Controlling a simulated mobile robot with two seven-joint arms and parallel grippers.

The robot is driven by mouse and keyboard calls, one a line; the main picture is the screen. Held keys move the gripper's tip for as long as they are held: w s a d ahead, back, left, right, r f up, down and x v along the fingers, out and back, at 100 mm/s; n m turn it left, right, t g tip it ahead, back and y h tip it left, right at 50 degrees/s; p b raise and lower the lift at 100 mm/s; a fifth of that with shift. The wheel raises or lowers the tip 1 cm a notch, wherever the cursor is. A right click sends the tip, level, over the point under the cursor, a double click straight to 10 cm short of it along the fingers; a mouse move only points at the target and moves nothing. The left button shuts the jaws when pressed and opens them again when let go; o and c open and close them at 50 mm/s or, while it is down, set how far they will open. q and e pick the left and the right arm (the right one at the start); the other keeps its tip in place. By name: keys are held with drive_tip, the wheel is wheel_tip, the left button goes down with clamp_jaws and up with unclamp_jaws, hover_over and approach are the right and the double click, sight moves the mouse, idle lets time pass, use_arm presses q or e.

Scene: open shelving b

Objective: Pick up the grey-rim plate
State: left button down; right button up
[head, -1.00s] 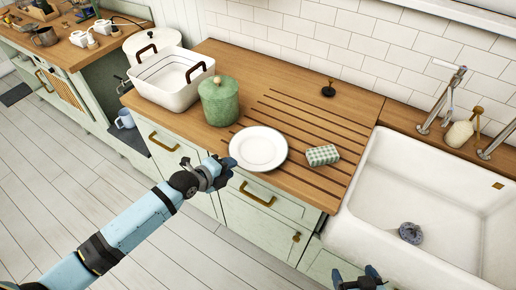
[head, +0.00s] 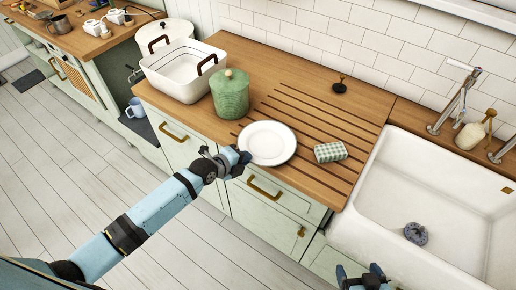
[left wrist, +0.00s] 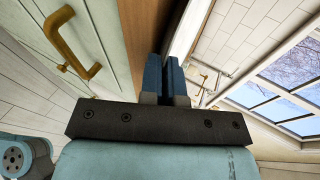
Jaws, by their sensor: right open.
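The grey-rim plate (head: 267,143) is round and white with a thin darker line at its rim. It lies on the wooden counter, in front of the green pot and left of the checked sponge. My left gripper (head: 243,157) is at the plate's near left edge. In the left wrist view its blue fingers (left wrist: 167,78) are close together, with the pale plate edge (left wrist: 187,38) running in between them. My right gripper (head: 363,277) is open and empty at the bottom of the head view, in front of the sink.
The green lidded pot (head: 230,95) stands behind the plate, with a white roasting pan (head: 182,80) further left. A checked sponge (head: 330,152) lies on the grooved counter (head: 300,185). The white sink (head: 440,205) is at right. A drawer handle (head: 264,188) is below the plate.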

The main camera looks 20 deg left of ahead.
use_arm(q)
drive_tip(key=shift+r, duration=0.1)
wheel_tip(320, 180, up, 20)
drive_tip(key=b, duration=0.2)
drive_tip(key=s+a+f+n+t+y+p, duration=0.1)
drive_tip(key=s+a+n+t+y+p, duration=0.1)
drive_tip(key=s+a+n+y, duration=0.4)
drive_tip(key=s, duration=0.3)
drive_tip(key=shift+a+f+y, duration=0.2)
drive_tip(key=shift+f+y, duration=0.1)
drive_tip(key=shift+f, duration=0.05)
use_arm(e)
drive_tip(key=shift+f, duration=0.15)
drive_tip(key=c, duration=0.7)
drive_tip(key=shift+a, duration=0.15)
drive_tip(key=shift+c, duration=0.6)
